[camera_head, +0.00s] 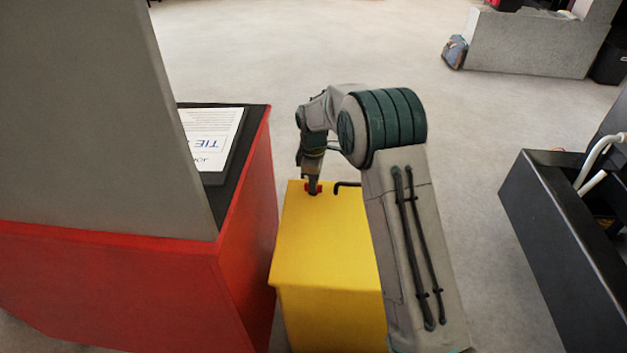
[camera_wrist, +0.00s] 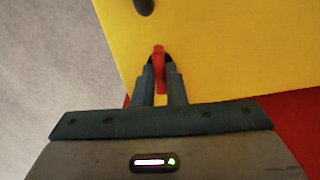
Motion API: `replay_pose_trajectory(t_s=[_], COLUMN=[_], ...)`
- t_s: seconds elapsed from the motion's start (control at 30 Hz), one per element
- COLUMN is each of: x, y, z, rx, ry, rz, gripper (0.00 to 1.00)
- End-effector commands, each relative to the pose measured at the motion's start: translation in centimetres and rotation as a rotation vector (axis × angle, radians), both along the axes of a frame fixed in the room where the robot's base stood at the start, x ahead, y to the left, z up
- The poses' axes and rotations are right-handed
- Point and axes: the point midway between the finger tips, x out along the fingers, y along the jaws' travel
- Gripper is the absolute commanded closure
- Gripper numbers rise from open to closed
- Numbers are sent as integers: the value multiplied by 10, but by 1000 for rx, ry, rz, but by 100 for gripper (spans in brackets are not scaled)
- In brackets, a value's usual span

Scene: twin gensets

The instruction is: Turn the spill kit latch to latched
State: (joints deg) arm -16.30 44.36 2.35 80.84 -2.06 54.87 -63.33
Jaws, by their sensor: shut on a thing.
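The spill kit is a yellow box (camera_head: 325,240) standing on the floor at the middle of the head view. Its red latch (camera_wrist: 159,68) sits on the yellow face and shows between my fingers in the wrist view. My gripper (camera_wrist: 160,85) is shut on the red latch, with one finger on each side of it. In the head view my gripper (camera_head: 312,190) reaches down to the far left part of the box top, with a bit of red at its fingertips. The latch is mostly covered by the fingers there, and I cannot tell its exact angle.
A dark handle (camera_head: 347,184) stands on the box top just right of my gripper. A red cabinet (camera_head: 245,220) with a dark top and a paper sheet (camera_head: 212,135) is close on the left. A black open bin (camera_head: 560,230) stands at the right. Grey floor (camera_head: 480,150) is clear between.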

Motion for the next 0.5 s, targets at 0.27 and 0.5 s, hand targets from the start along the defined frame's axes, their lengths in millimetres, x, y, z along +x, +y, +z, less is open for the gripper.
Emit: replay_pose_trajectory(t_s=[0.27, 0.5], x=[0, 0], y=[1, 2], z=[2, 2], rx=[2, 3], ry=[0, -1], rz=[-220, -449], gripper=[100, 100])
